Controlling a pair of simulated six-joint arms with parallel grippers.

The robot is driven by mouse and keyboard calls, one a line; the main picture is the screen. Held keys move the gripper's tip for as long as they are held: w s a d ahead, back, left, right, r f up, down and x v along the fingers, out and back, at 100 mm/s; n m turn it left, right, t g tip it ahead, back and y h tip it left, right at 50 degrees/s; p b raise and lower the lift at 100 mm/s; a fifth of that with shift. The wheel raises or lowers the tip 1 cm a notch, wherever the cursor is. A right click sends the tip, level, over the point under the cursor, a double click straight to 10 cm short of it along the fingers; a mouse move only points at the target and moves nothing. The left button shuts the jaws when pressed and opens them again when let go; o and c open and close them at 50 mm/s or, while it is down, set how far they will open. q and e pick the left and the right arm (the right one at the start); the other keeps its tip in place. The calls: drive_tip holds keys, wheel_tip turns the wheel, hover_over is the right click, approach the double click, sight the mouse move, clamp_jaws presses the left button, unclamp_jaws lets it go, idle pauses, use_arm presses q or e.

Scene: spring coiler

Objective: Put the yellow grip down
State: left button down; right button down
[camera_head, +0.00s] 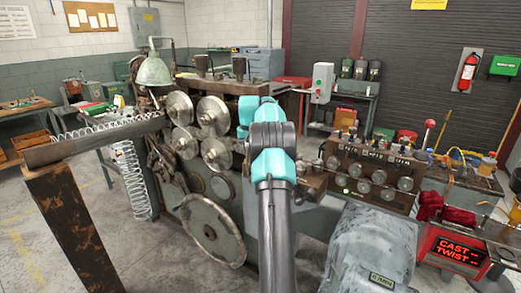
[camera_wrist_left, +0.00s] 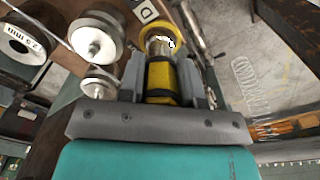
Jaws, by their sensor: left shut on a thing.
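The yellow grip (camera_wrist_left: 161,82) is between the fingers of my left gripper (camera_wrist_left: 160,78) in the left wrist view. The gripper is shut on it. The grip has a dark band across it and a wider yellow collar at its far end, with a shiny metal piece in the middle of the collar. In the head view one of my arms, with teal joints, reaches up in front of the coiling machine (camera_head: 208,222). Its gripper and the yellow grip are hidden there. My right gripper is not seen in either view.
In the left wrist view, round metal weights or rollers (camera_wrist_left: 95,42) stand close to the left of the grip, one marked "2.5 mm" (camera_wrist_left: 25,45). In the head view, a rusty beam (camera_head: 95,142) and coiled spring (camera_head: 133,180) are left, and a roller rack (camera_head: 372,172) is right.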

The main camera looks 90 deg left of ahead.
use_arm(q)
drive_tip(key=c, duration=0.8)
unclamp_jaws()
drive_tip(key=shift+f, duration=0.15)
wheel_tip(320, 180, up, 11)
drive_tip(key=shift+a+f, duration=0.15)
drive_tip(key=shift+f, duration=0.05)
drive_tip(key=shift+r, duration=0.85)
idle(0.5)
drive_tip(key=shift+w, duration=0.1)
